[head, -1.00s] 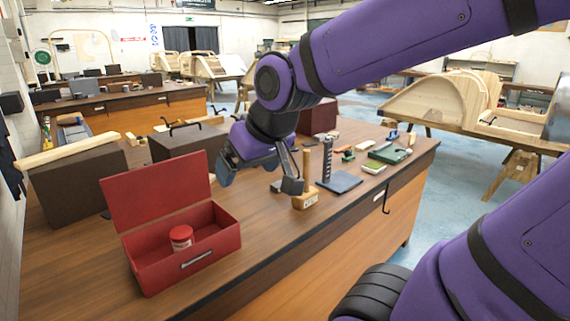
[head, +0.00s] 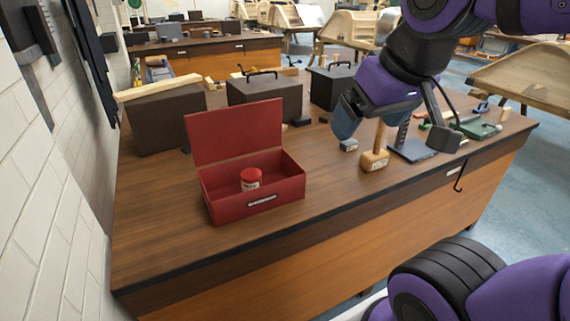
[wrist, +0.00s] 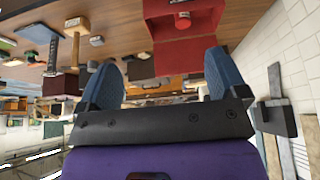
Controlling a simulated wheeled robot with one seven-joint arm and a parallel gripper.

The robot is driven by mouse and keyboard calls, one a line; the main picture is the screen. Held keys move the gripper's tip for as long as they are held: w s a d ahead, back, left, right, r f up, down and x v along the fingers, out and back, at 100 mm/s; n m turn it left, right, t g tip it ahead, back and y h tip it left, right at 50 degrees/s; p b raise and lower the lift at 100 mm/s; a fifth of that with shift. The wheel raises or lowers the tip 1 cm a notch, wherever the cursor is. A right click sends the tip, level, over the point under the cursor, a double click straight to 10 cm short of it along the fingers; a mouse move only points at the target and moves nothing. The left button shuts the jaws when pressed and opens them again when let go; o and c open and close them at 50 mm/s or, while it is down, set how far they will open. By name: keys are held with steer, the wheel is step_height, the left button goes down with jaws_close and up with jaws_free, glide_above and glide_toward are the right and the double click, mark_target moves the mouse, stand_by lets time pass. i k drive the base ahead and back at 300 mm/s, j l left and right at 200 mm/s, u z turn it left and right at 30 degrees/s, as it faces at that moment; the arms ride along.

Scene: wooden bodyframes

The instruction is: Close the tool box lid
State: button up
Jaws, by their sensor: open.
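The red tool box (head: 230,207) stands on the wooden workbench in the head view, left of the middle. Its lid (head: 236,131) is raised, standing up and tilted back at the rear edge. A small jar with a red cap (head: 250,178) sits inside the box. My gripper (head: 395,140) is to the right of the box and apart from it, above the bench. In the wrist view my gripper (wrist: 155,82) has its two blue fingers spread with nothing between them. The tool box (wrist: 187,52) shows upside down beyond the fingers.
A wooden mallet (head: 374,160) stands on the bench near my gripper, with a dark-based tool (head: 412,151) to its right. Dark cases (head: 265,100) stand behind the red box. The bench in front of the box is clear.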

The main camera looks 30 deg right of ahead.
mark_target(216, 134)
steer(key=i+l, duration=0.15)
steer(key=l, duration=0.15)
steer(key=i+l, duration=0.15)
steer(key=l, duration=0.2)
steer(key=i+l, duration=0.15)
steer(key=l, duration=0.15)
steer(key=i+l, duration=0.15)
steer(key=l, duration=0.2)
steer(key=u, duration=0.05)
